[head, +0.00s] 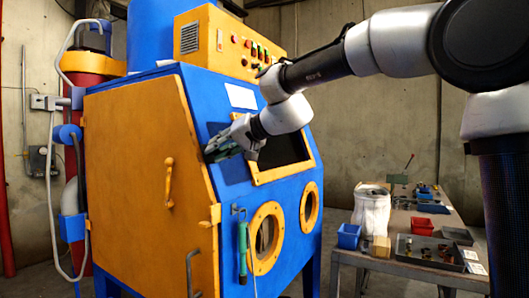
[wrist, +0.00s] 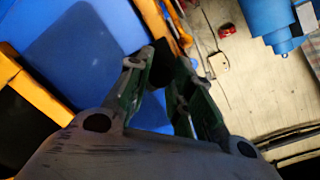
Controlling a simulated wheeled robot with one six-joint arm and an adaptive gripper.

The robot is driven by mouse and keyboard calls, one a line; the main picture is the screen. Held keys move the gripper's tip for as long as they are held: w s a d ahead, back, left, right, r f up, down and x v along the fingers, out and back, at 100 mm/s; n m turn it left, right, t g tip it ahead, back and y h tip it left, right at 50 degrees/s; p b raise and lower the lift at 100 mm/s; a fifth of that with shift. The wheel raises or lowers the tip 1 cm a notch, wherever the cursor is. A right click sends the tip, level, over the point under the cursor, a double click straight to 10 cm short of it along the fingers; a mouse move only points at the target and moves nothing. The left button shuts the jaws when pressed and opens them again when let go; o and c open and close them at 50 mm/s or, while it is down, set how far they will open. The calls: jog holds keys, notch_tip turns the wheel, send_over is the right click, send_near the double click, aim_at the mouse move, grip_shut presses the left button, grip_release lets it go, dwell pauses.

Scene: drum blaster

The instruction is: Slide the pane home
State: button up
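The window of the blue cabinet has a yellow frame (head: 283,171), with a dark pane or opening (head: 285,150) inside it in the head view. I cannot tell pane from opening. My gripper (head: 212,152) is at the left of this window, close to the sloping blue front. In the wrist view my two green-padded fingers (wrist: 164,66) stand apart.
An orange side door (head: 135,160) with handles is left of my gripper. Below are round yellow ports (head: 265,238) and a hanging green tool (head: 242,250). A control box (head: 225,42) sits on top. A table with bins (head: 348,236) stands right.

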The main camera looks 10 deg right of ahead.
jog(key=shift+r, duration=0.1)
grip_shut()
jog(key=shift+w, duration=0.1)
jog(key=shift+w+d+r, duration=0.1)
jog(key=shift+w+d, duration=1.85)
jog(key=shift+w, duration=0.3)
jog(key=shift+w+d+r, duration=0.1)
jog(key=shift+w+d, duration=0.85)
jog(key=shift+w, duration=0.2)
jog(key=shift+w+d, duration=0.95)
jog(key=shift+w, duration=0.3)
jog(key=shift+w+d, duration=1)
jog(key=shift+w, duration=0.1)
